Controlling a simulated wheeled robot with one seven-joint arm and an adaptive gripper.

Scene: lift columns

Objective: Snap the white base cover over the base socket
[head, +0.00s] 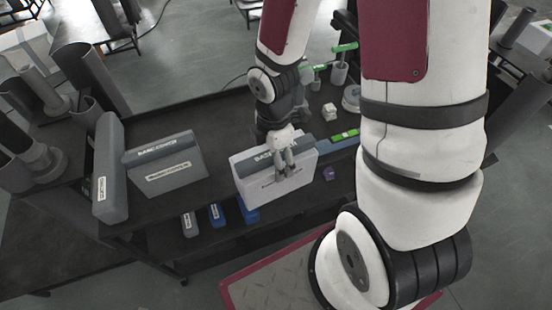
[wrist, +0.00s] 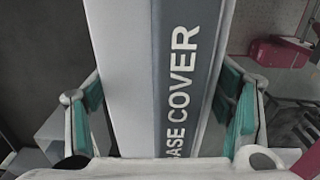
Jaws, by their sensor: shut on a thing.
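The white base cover (head: 262,186) is a white box-like piece with a grey strip along its top. My gripper (head: 286,172) is shut on it at the upper middle, above the dark bench. In the wrist view the base cover (wrist: 128,80) runs upright between the two teal-padded fingers of my gripper (wrist: 165,105), and its grey strip reads "ASE COVER". I cannot tell whether its underside touches the bench. I cannot pick out the base socket with certainty in either view.
A similar grey box (head: 165,172) and a tall grey piece (head: 111,170) stand on the bench (head: 222,135) at left. Blue and grey items (head: 216,213) lie on a lower shelf. Green-topped tools (head: 339,72) and a round white part (head: 351,98) are at right. Grey columns (head: 90,75) stand at far left.

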